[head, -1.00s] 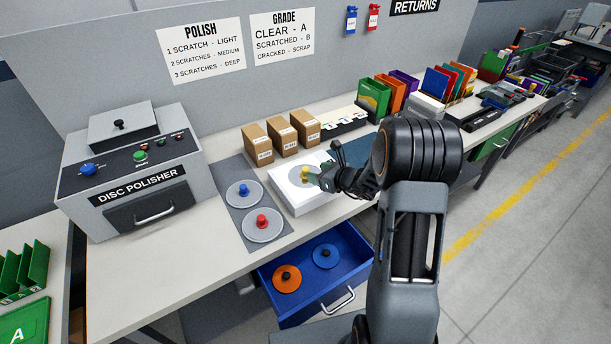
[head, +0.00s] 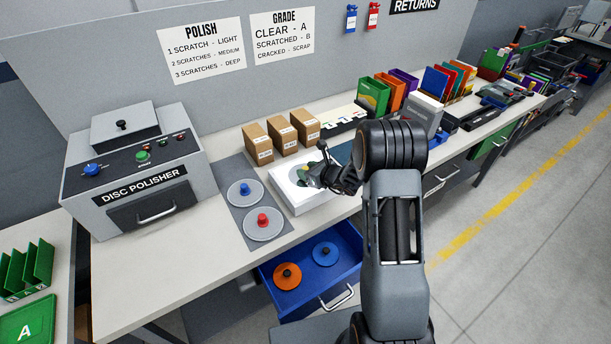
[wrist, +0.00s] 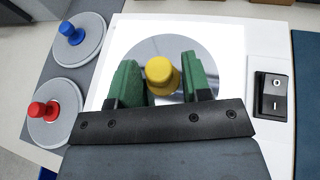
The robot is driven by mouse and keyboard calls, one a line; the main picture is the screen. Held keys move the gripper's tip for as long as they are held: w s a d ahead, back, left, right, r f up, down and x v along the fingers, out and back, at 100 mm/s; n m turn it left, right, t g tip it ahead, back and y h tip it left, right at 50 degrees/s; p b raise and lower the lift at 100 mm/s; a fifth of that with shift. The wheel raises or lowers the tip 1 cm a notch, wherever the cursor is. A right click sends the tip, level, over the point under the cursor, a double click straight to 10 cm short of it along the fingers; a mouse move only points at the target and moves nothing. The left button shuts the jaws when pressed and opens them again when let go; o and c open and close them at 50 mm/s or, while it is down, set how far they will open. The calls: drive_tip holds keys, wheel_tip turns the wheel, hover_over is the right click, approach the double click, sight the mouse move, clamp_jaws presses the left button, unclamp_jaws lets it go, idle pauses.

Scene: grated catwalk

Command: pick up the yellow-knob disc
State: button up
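The yellow-knob disc lies on a white lit box (head: 290,197) with a black switch. In the wrist view its yellow knob (wrist: 161,74) stands between the two green fingers of my gripper (wrist: 160,82), and its grey plate (wrist: 196,48) shows around them. The fingers are apart, with a gap visible on the left of the knob and a narrower one on the right. In the head view my gripper (head: 308,176) is over the box and hides most of the disc.
A blue-knob disc (head: 245,195) and a red-knob disc (head: 263,225) lie on a grey mat left of the box. Several cardboard boxes (head: 283,139) stand behind. An open blue drawer (head: 338,284) below holds two discs. The disc polisher (head: 135,175) is at left.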

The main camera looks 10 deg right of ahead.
drive_tip(key=c, duration=0.7)
drive_tip(key=shift+c, duration=0.2)
drive_tip(key=shift+r, duration=0.15)
